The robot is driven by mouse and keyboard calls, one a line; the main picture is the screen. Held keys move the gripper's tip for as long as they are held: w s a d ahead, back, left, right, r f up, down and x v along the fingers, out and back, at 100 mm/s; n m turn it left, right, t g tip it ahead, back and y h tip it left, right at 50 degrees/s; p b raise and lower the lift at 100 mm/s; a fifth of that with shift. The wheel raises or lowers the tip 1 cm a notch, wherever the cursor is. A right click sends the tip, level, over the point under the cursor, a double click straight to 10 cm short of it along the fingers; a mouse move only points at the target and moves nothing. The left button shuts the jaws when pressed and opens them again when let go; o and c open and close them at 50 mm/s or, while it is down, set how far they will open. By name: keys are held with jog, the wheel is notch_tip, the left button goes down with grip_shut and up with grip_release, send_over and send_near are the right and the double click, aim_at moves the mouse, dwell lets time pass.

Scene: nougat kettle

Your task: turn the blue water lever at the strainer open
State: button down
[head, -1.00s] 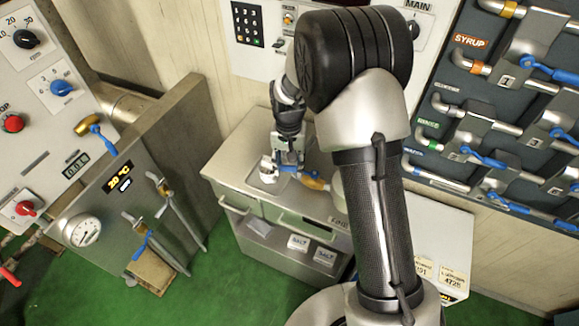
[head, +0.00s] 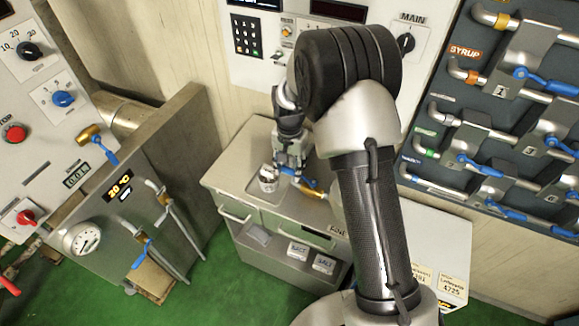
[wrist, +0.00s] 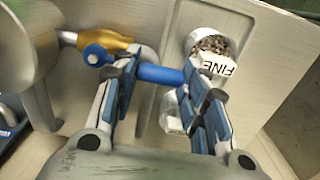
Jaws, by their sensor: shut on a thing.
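The blue water lever (wrist: 158,74) runs from a round blue hub beside a brass valve body (wrist: 108,42) across the space between my fingers. My gripper (wrist: 162,75) is shut on the lever, with a finger at each end of the visible blue bar. The white cup-like strainer (wrist: 212,62), marked FINE and holding dark grains, stands just beyond the right finger. In the head view my gripper (head: 290,158) points down at the counter, with the brass valve (head: 315,189) at its right and the strainer (head: 267,178) at its left. The fingers hide part of the lever.
The strainer stands over a recess in the counter (head: 230,180). A tank panel (head: 130,200) with a gauge and blue levers is at left. A dark rack of pipes and blue levers (head: 500,130) is at right. Open green floor lies in front.

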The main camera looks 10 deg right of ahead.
aim_at(290, 170)
jog(key=c, duration=0.9)
grip_release()
jog(key=shift+c, duration=0.2)
jog(key=shift+r, duration=0.1)
notch_tip(290, 170, up, 12)
